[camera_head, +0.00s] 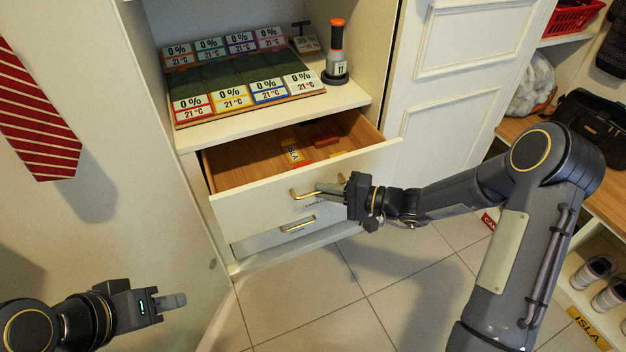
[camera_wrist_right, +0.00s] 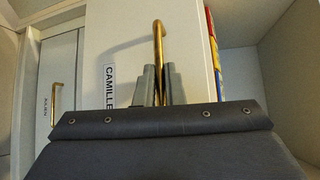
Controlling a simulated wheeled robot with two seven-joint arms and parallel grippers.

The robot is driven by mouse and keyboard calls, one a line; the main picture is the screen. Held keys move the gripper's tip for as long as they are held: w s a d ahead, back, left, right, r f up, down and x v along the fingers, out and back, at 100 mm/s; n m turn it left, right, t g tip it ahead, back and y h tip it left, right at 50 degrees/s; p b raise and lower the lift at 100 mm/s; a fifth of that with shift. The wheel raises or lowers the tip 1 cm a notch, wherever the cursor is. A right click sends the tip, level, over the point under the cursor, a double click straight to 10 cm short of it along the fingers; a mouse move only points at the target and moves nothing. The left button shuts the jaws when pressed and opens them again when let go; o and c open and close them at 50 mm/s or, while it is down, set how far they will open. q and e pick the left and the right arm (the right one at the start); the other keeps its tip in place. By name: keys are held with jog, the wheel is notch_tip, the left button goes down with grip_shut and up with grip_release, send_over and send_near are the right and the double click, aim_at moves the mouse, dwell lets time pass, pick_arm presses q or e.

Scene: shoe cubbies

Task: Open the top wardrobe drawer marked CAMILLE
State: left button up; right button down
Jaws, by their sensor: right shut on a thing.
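The top wardrobe drawer (camera_head: 250,212) is white with a wooden inside and stands well out of the cabinet. Its CAMILLE label (camera_wrist_right: 109,88) shows in the right wrist view, beside the brass handle (camera_wrist_right: 158,45). My right gripper (camera_head: 325,188) is shut on that handle, with its fingers (camera_wrist_right: 158,85) on either side of the bar.
A lower drawer (camera_head: 270,238) with a brass handle is shut below. Above, a shelf holds a board of number cards (camera_head: 240,75) and an orange-topped tool (camera_head: 336,55). A panelled white door (camera_head: 455,90) stands right. Tiled floor (camera_head: 330,290) in front is clear.

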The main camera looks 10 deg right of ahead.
jog(key=s+d+b, duration=0.1)
jog(key=s+d, duration=0.1)
jog(key=s, duration=0.5)
jog(key=s+d+b, duration=0.2)
jog(key=s, duration=0.5)
jog(key=shift+s+d, duration=0.25)
jog(key=shift+d, duration=0.1)
jog(key=c, duration=1.5)
grip_release()
jog(key=shift+p+v, duration=0.8)
jog(key=shift+v, duration=3.1)
